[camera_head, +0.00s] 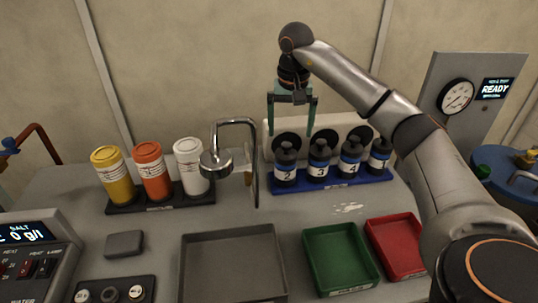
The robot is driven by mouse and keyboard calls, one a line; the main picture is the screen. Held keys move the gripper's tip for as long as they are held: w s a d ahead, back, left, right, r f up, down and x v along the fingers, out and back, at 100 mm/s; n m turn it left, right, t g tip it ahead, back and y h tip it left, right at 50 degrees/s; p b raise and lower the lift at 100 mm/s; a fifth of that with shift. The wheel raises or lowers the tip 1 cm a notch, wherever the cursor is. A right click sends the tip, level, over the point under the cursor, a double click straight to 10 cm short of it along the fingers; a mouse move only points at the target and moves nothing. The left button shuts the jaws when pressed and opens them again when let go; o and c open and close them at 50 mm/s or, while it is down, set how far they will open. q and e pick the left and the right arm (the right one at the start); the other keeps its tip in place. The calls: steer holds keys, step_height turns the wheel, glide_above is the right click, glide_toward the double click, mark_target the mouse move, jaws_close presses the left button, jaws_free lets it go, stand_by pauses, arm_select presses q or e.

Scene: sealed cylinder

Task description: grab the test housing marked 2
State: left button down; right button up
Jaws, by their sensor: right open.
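The test housing marked 2 (285,166) is a dark cylinder with a blue band and a white label. It stands upright at the left end of a blue rack (330,183). Housings marked 3 (318,160), 4 (349,158) and 1 (379,155) stand to its right in the same rack. My right gripper (291,132) is open, with its two teal fingers pointing down. In the picture it appears above and around the top of housing 2; its exact depth is unclear. I see nothing between the fingers. My left gripper is not in view.
A tap (236,127) stands just left of the rack. Yellow (113,176), orange (152,171) and white (190,166) containers stand further left. A grey tray (185,268), green tray (312,260) and red tray (379,244) lie in front. A gauge panel (440,75) stands at the right.

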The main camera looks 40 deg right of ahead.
mark_target(289, 144)
steer(key=shift+w+f, duration=0.15)
steer(key=shift+w, duration=0.05)
steer(key=f, duration=0.6)
steer(key=shift+w+d+f, duration=0.15)
steer(key=shift+d, duration=0.1)
steer(key=shift+w+a+f, duration=0.1)
steer(key=shift+w+f, duration=0.1)
steer(key=shift+f, duration=1.25)
steer(key=shift+w+f, duration=0.15)
steer(key=shift+f, duration=1.3)
steer(key=shift+r, duration=0.15)
jaws_close()
